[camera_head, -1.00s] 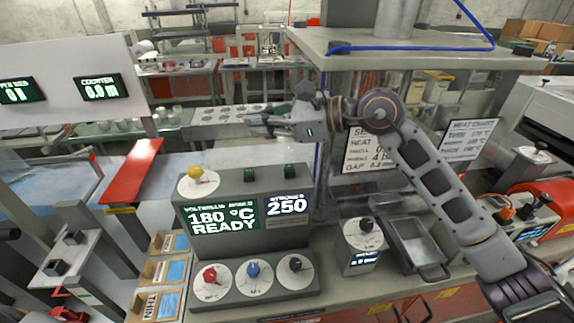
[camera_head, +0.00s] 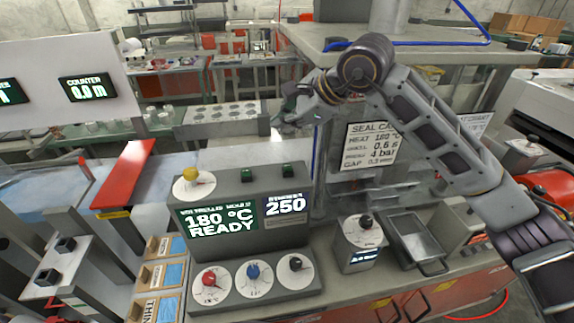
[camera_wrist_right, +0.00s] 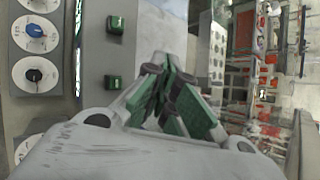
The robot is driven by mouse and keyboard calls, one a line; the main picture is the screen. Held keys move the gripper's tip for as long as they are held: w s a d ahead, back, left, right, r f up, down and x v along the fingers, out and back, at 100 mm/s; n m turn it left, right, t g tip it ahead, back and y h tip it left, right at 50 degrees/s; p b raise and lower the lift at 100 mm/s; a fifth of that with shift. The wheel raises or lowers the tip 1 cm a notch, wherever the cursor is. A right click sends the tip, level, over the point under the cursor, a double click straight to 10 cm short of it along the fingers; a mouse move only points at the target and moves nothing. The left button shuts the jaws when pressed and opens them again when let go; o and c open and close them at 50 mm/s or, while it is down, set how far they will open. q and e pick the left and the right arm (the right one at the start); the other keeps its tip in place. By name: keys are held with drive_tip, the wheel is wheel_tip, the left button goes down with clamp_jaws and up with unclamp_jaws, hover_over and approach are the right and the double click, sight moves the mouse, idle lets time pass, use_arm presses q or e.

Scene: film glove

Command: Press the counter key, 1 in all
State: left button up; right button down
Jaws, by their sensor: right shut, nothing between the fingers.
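Two small green keys stand on top of the grey console (camera_head: 244,235), a left one (camera_head: 247,176) and a right one (camera_head: 288,170). I cannot read which is the counter key. They also show in the wrist view, one higher (camera_wrist_right: 116,24) and one lower (camera_wrist_right: 113,82). The counter display (camera_head: 88,88) on the white board seems to read 0.0 m. My right gripper (camera_head: 289,106) is shut and empty, apart from the keys, above and behind the console. Its closed fingers (camera_wrist_right: 165,85) fill the middle of the wrist view. My left gripper is out of view.
A yellow knob (camera_head: 190,174) stands left of the keys. Red (camera_head: 209,278), blue (camera_head: 253,271) and black (camera_head: 295,264) knobs sit on the console's front.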

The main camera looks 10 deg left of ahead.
drive_tip(key=shift+f, duration=0.1)
drive_tip(key=b, duration=0.2)
hover_over(285, 168)
drive_tip(key=shift+w+f, duration=0.1)
drive_tip(key=shift+f, duration=2.85)
drive_tip(key=shift+f+b, duration=1)
drive_tip(key=shift+f, duration=0.3)
drive_tip(key=shift+f, duration=0.2)
drive_tip(key=shift+f+b, duration=0.25)
drive_tip(key=shift+b, duration=0.45)
drive_tip(key=shift+f+b, duration=0.5)
drive_tip(key=shift+b, duration=0.1)
drive_tip(key=shift+r, duration=0.95)
